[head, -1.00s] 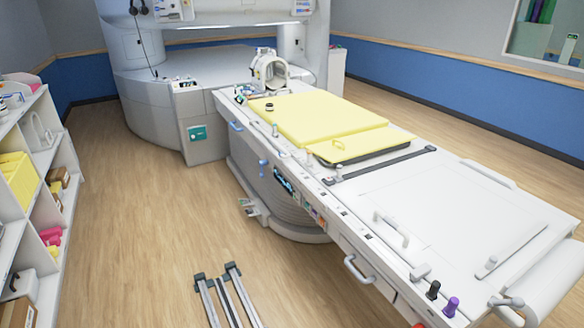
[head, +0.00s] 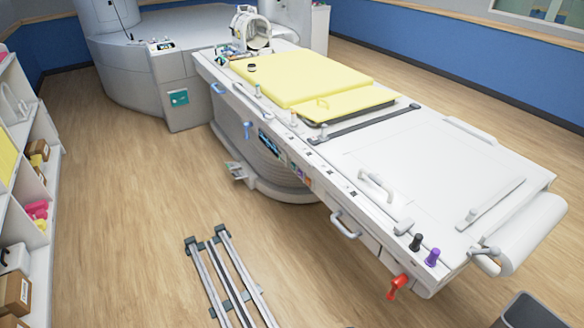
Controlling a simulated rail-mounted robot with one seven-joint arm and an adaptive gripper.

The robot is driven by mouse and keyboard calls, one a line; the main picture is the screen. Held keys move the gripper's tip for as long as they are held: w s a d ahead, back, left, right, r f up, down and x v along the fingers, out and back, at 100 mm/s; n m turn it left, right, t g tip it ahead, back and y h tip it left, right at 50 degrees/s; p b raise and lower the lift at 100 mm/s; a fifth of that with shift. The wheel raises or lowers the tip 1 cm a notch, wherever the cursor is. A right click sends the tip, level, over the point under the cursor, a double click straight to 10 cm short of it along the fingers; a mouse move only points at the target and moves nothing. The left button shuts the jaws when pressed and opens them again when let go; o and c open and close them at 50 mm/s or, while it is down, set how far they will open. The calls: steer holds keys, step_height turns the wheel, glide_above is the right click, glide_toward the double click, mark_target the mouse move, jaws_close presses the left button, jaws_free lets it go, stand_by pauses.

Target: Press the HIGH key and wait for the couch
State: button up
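The couch (head: 440,160) is a long white table running from the magnet (head: 130,62) at the back left to the front right. A dark panel with a lit display (head: 271,145) is on its near side. Several small coloured keys or labels (head: 300,172) sit just right of the display. They are too small to read, so I cannot tell which is the HIGH key. My gripper is not in view.
Yellow pads (head: 305,78) and a white ring-shaped coil (head: 250,32) lie on the couch. A red lever (head: 397,287) and a grab handle (head: 345,225) stick out from its near side. Shelves (head: 50,200) stand at the left. Metal rails (head: 228,280) lie on the floor, with clear wood floor around them.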

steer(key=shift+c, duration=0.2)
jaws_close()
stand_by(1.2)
